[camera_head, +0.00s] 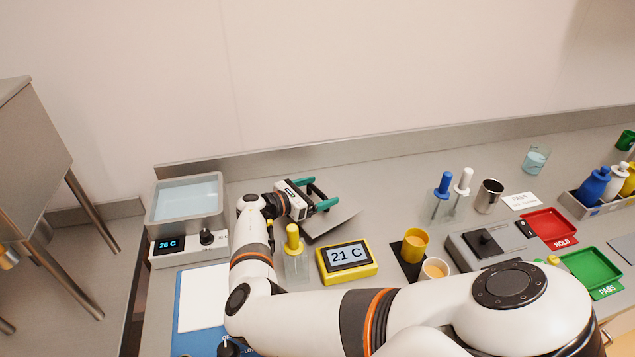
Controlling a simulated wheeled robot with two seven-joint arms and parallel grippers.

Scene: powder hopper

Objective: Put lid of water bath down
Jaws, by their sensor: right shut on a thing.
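The water bath (187,228) stands at the left end of the bench, its basin uncovered with pale blue water showing; its front panel reads 26 C. My right arm reaches across the front of the bench, and my right gripper (318,196), with teal fingers, is just right of the bath. It is shut on the lid, a flat grey metal plate (340,222) that shows partly below and right of the fingers. The arm hides part of the lid; I cannot tell whether it touches the bench. My left gripper is not in view.
A yellow thermometer (346,262) reading 21 C and a yellow-capped tube (294,250) in a clear holder stand just in front of the lid. Blue- and white-topped tools (443,185) stand to the right. The bench behind the lid is clear up to the back ledge.

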